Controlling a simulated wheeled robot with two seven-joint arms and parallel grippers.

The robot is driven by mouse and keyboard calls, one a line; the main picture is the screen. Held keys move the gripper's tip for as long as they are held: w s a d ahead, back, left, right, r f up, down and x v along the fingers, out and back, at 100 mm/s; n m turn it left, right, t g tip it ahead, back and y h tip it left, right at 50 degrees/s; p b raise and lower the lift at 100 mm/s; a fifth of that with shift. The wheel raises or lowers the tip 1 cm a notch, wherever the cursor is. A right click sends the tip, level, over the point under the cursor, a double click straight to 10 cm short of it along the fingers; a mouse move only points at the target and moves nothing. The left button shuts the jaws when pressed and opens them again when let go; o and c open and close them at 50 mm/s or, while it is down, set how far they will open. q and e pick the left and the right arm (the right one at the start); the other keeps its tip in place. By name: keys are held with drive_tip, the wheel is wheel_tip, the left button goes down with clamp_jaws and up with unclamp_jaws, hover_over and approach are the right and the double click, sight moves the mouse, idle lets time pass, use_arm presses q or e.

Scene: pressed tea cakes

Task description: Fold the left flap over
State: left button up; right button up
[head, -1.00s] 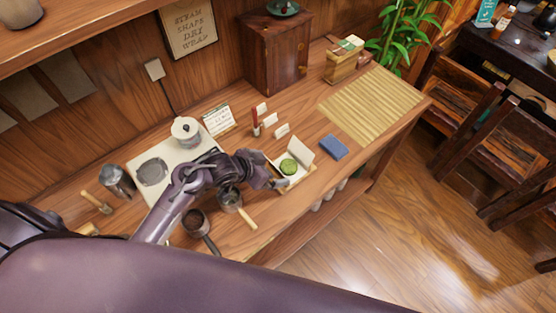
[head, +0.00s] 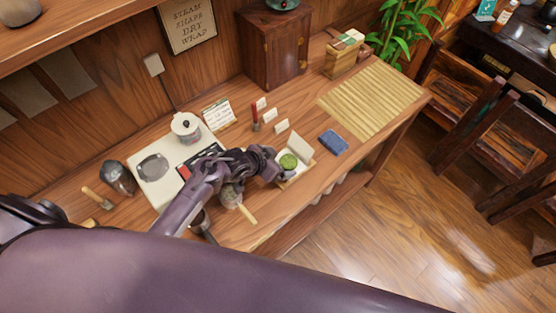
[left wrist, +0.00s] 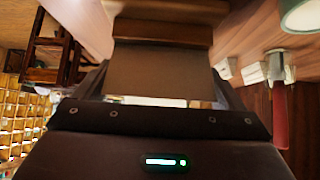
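A round green tea cake (head: 288,161) sits on pale wrapping paper (head: 301,155) on a small wooden board near the counter's front edge. A paper flap stands up on the cake's far right side. My left gripper (head: 276,169) is at the left edge of the paper, right beside the cake, and covers the left flap in the head view. In the left wrist view its dark fingers (left wrist: 160,92) are spread apart, with a flat grey-beige surface (left wrist: 160,75) between them. I cannot tell whether they touch it. My right gripper is in neither view.
A blue cloth (head: 333,143) lies right of the paper, and a bamboo mat (head: 372,100) lies beyond it. Small white cards (head: 281,127) and a red-handled tool (head: 255,117) stand behind.

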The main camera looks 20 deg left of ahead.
use_arm(q)
drive_tip(key=shift+w+d+r+g+y, duration=0.15)
drive_tip(key=shift+w+g+y, duration=0.1)
drive_tip(key=shift+g+y, duration=0.2)
drive_tip(key=shift+w+d+f+g+y, duration=0.1)
drive_tip(key=shift+w+g+y, duration=0.2)
drive_tip(key=shift+g, duration=0.25)
drive_tip(key=shift+w+d+g+y, duration=0.15)
drive_tip(key=shift+g+y, duration=0.25)
drive_tip(key=shift+g, duration=0.2)
drive_tip(key=shift+w+d+g+y, duration=0.15)
drive_tip(key=shift+g+y, duration=0.2)
drive_tip(key=shift+g, duration=0.25)
drive_tip(key=shift+w+g+y, duration=0.1)
drive_tip(key=shift+g+y, duration=0.3)
drive_tip(key=shift+g, duration=0.2)
drive_tip(key=shift+f, duration=0.2)
drive_tip(key=o, duration=0.7)
drive_tip(key=shift+d, duration=0.1)
wheel_tip(320, 180, up, 8)
drive_tip(key=s, duration=0.1)
drive_tip(key=shift+a+f, duration=0.15)
drive_tip(key=shift+a, duration=0.25)
